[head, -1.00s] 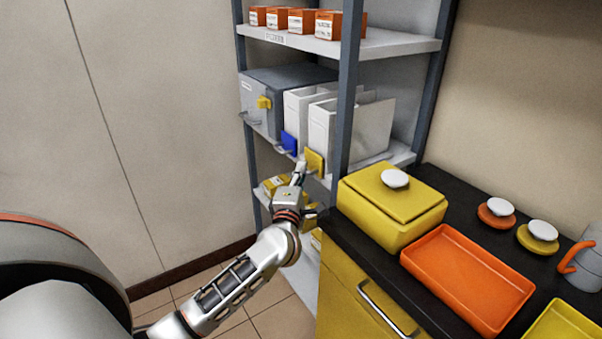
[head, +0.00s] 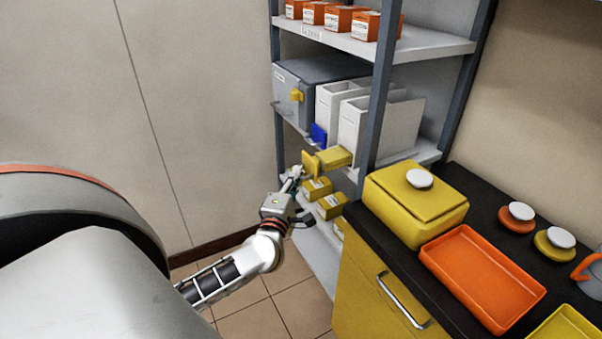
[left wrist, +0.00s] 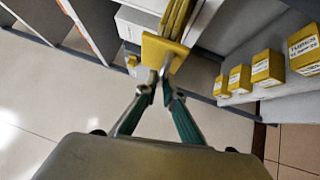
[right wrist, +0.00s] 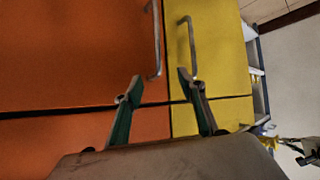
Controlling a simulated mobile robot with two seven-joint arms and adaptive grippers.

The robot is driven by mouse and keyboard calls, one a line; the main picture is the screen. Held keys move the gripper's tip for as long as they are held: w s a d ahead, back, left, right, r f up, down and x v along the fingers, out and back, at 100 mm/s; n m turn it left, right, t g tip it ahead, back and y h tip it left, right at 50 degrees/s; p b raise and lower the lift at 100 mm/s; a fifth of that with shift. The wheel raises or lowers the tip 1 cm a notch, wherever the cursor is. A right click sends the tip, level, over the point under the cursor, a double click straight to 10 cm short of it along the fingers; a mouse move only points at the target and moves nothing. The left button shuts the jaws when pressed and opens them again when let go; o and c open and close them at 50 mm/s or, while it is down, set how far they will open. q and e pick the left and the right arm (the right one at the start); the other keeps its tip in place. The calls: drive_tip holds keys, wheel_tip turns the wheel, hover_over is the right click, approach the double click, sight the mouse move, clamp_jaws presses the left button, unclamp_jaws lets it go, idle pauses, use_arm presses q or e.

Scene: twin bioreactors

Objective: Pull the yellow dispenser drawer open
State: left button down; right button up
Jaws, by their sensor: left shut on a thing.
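The yellow dispenser drawer (head: 335,157) sticks out of the front of the right white dispenser (head: 378,133) on the middle shelf. Its square yellow front plate (head: 312,163) stands clear of the dispenser. My left gripper (head: 299,173) is shut on the handle in front of that plate. In the left wrist view the fingertips (left wrist: 160,80) meet at the yellow plate (left wrist: 163,54), with the drawer body (left wrist: 178,18) behind it. My right gripper (right wrist: 160,88) is open and empty, facing cabinet fronts in the right wrist view.
A blue drawer front (head: 318,135) sits on the neighbouring white dispenser. Yellow boxes (head: 331,205) stand on the shelf below. A grey shelf post (head: 378,95) and a dark counter (head: 385,258) with a yellow lidded box (head: 415,205) stand to the right. The floor at left is open.

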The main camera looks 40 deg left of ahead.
use_arm(q)
drive_tip(key=c, duration=2.2)
unclamp_jaws()
drive_tip(key=shift+o, duration=0.2)
drive_tip(key=v, duration=1.2)
